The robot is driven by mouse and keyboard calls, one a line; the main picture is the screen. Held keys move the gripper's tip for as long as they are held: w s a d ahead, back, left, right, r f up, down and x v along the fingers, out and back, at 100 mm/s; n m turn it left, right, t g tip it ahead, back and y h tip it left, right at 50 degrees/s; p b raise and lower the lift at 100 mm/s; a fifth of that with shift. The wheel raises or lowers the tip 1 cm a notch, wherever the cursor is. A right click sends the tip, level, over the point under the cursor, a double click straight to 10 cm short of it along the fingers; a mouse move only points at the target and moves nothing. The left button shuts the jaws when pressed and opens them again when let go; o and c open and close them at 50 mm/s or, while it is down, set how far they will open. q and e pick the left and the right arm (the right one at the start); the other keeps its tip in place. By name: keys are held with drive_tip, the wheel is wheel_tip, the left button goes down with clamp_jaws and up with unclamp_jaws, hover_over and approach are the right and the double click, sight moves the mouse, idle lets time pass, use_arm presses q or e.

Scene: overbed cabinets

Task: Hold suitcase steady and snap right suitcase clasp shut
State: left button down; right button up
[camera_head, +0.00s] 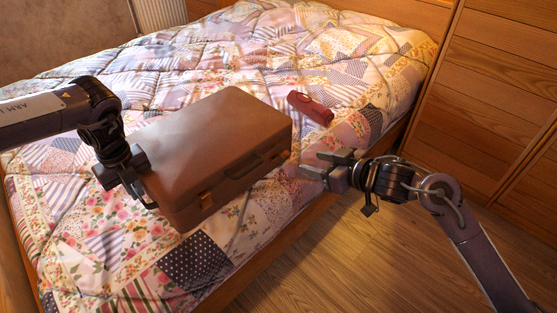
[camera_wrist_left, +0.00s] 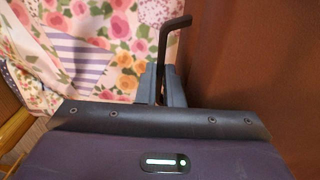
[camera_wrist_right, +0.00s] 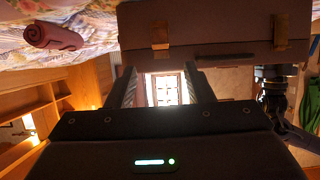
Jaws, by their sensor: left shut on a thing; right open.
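The brown suitcase (camera_head: 215,140) lies flat on the bed with its lid down. Its right clasp (camera_head: 284,154) and left clasp (camera_head: 205,199) are on the front face, with a handle between them. In the right wrist view, the right clasp (camera_wrist_right: 160,34) is brass; whether it is latched is unclear. My left gripper (camera_head: 143,190) is at the suitcase's left side. In the left wrist view, my left gripper (camera_wrist_left: 161,85) is shut on a dark bent bar (camera_wrist_left: 164,42) beside the brown side. My right gripper (camera_head: 318,166) is open and empty, apart from the right front corner.
A red rolled item (camera_head: 310,108) lies on the patchwork quilt (camera_head: 190,60) to the right of the suitcase. The wooden bed edge (camera_head: 270,252) runs below the front face. Wooden cabinets (camera_head: 500,90) stand at the right. The floor (camera_head: 350,260) beside the bed is clear.

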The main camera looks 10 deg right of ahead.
drive_tip(key=shift+s+d, duration=0.1)
drive_tip(key=shift+s, duration=0.05)
drive_tip(key=shift+r, duration=0.15)
drive_tip(key=g+h, duration=0.2)
drive_tip(key=g, duration=0.2)
approach(286, 155)
drive_tip(key=x, duration=0.4)
drive_tip(key=shift+a, duration=0.3)
drive_tip(key=shift+d+x, duration=0.1)
drive_tip(key=shift+x, duration=1.35)
drive_tip(key=shift+d+x, duration=0.15)
drive_tip(key=shift+x, duration=1.35)
drive_tip(key=c, duration=1)
